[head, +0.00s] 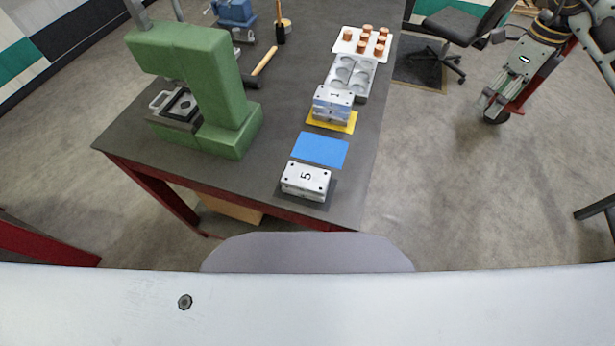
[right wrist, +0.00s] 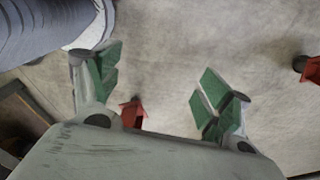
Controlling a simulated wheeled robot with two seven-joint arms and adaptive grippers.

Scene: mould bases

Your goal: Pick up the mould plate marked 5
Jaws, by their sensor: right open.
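The mould plate marked 5 (head: 306,177) is a silver-white block with a black 5 and dark corner holes on top. It lies on a dark mat at the near end of the grey table in the head view. My right gripper (head: 491,105) is at the right of the head view, off the table over the floor and well apart from the plate. In the right wrist view its green-padded fingers (right wrist: 160,82) are spread wide with nothing between them, only floor behind. My left gripper does not show.
A blue mat (head: 320,149) lies just behind plate 5. Behind it stands a block marked 1 (head: 333,101) on a yellow mat (head: 346,126). A green press (head: 215,90) stands on the left. A hammer (head: 262,66) and a white tray of copper pieces (head: 345,46) lie farther back.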

